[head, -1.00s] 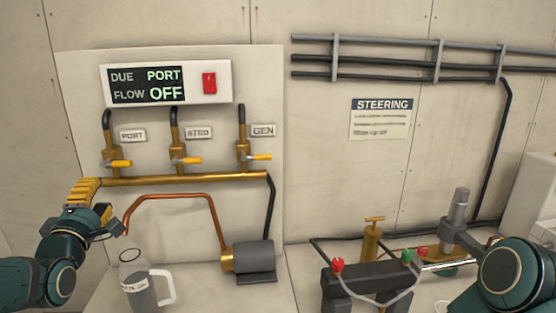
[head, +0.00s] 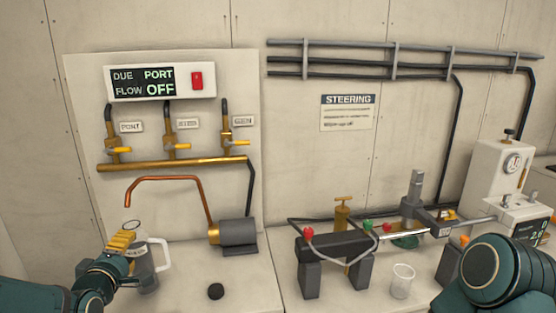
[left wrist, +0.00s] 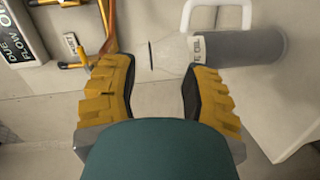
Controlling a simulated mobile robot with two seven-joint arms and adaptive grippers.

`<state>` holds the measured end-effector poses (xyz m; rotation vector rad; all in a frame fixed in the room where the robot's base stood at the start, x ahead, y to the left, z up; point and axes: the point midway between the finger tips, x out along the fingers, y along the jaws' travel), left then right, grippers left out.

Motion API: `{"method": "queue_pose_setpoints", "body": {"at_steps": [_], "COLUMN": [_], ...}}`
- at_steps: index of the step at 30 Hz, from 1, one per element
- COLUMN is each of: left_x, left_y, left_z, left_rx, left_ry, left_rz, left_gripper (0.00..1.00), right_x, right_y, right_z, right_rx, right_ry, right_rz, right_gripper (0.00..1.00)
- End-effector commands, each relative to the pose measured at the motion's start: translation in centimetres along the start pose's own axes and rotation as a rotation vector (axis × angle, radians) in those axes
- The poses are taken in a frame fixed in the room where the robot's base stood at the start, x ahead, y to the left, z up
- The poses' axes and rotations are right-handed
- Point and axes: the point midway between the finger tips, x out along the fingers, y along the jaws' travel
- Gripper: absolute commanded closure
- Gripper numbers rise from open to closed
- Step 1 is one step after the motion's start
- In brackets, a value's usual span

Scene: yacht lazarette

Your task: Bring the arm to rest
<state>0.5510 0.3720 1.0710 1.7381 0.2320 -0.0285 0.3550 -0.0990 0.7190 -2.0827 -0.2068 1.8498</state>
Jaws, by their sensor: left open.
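My left gripper (head: 122,243) is low at the left in the head view, in front of the grey jug (head: 146,268) with a white handle, which it partly hides. The left wrist view shows its two yellow fingers (left wrist: 158,88) apart with nothing between them. The jug (left wrist: 232,48) lies beyond the fingertips there; whether they touch it I cannot tell. Part of my right arm (head: 492,275) shows at the lower right of the head view, but its gripper cannot be made out.
A brass manifold (head: 170,163) with yellow-handled valves and a copper spout (head: 165,180) is on the wall panel above the grey pump (head: 237,232).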

Motion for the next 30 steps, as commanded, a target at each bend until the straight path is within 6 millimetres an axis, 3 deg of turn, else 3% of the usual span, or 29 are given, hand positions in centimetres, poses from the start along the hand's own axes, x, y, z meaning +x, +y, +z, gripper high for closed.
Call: {"method": "queue_pose_setpoints", "body": {"at_steps": [4, 8, 14, 18, 24, 30], "left_x": [0.8, -0.3, -5.3, -10.6, -16.4, -18.0], "left_y": [-7.6, -14.2, -23.4, -28.5, -32.5, -33.4], "left_z": [6.7, 12.8, 21.8, 26.6, 30.0, 30.7], "left_rx": [0.144, 0.302, 0.559, 0.725, 0.873, 0.911], "left_ry": [-0.149, -0.322, -0.659, -0.918, -1.18, -1.252], "left_rz": [-0.192, -0.346, -0.528, -0.605, -0.641, -0.642], "left_gripper": [0.53, 0.53, 0.53, 0.53, 0.53, 0.53], "right_x": [-0.1, -0.1, -0.1, -0.1, -0.1, -0.1], "right_y": [0.0, 0.0, 0.0, 0.0, 0.0, 0.0], "right_z": [0.1, 0.1, 0.1, 0.1, 0.1, 0.1], "right_rx": [0.001, 0.001, 0.001, 0.001, 0.001, 0.001], "right_ry": [-0.001, -0.001, -0.001, -0.001, -0.001, -0.001], "right_rz": [0.0, 0.0, 0.0, 0.0, 0.0, 0.0], "right_gripper": [1.0, 1.0, 1.0, 1.0, 1.0, 1.0]}}
